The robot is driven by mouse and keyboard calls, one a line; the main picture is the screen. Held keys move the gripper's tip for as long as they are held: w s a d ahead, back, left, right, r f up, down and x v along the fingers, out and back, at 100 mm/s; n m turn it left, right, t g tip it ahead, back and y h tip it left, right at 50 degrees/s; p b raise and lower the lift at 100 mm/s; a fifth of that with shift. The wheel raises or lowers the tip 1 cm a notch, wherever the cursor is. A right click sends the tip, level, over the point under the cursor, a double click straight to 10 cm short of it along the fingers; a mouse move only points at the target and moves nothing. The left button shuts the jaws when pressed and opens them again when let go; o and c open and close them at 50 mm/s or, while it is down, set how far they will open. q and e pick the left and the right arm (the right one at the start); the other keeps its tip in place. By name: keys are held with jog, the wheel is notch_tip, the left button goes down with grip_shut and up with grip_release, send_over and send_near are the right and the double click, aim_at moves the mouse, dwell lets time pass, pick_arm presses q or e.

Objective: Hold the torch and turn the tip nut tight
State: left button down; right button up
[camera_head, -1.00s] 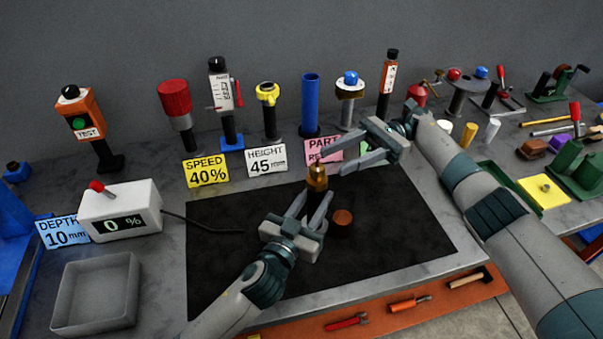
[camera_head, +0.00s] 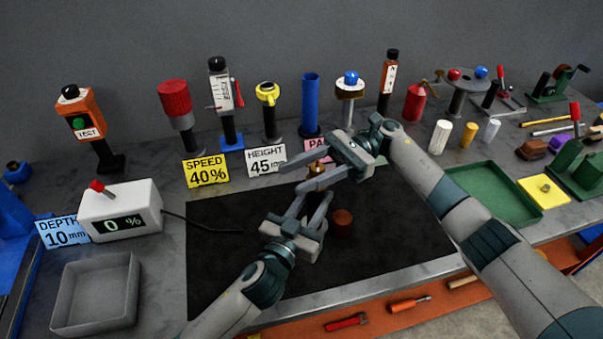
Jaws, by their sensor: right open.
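The torch shows as a dark body with a brass tip nut (camera_head: 317,169) at its top, over the black mat. My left gripper (camera_head: 312,197) reaches up from below with its fingers on either side of the dark body and appears shut on it. My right gripper (camera_head: 291,178) is open. Its two fingers reach leftward, one behind and one in front of the brass nut, and hide part of it. I cannot tell whether either finger touches the nut. Most of the torch body is hidden by the fingers.
A brown round piece (camera_head: 343,222) lies on the black mat (camera_head: 390,235) beside my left gripper. A grey box with a 0 % display (camera_head: 118,224) and an empty grey tray (camera_head: 97,290) are at left. Upright tools and cards line the back. A green tray (camera_head: 495,185) is at right.

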jog(key=c, duration=1)
jog(key=shift+c, duration=0.2)
